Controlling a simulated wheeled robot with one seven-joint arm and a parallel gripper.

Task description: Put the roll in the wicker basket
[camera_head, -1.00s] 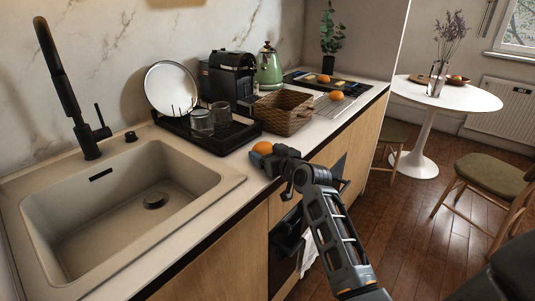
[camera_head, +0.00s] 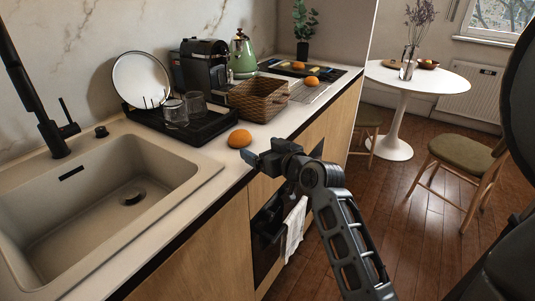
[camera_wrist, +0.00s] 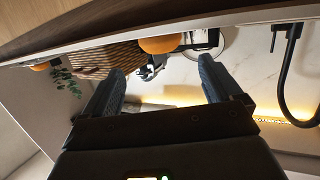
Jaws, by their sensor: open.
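A round orange-brown roll (camera_head: 239,138) rests on the counter's front strip, right of the sink. It also shows at the top of the wrist view (camera_wrist: 160,45). My gripper (camera_head: 250,158) is at the counter's front edge, just in front of the roll and apart from it. In the wrist view my gripper (camera_wrist: 158,80) has its fingers spread with nothing held between them. The brown wicker basket (camera_head: 260,100) stands farther back on the counter, beyond the roll. It shows partly behind the roll in the wrist view (camera_wrist: 108,57).
A black dish rack (camera_head: 205,128) with glasses and a plate stands left of the basket. Similar orange-brown round things lie right of the basket (camera_head: 311,81) and farther back (camera_head: 297,65). The sink (camera_head: 90,200) is at left. A coffee machine (camera_head: 205,67) stands behind.

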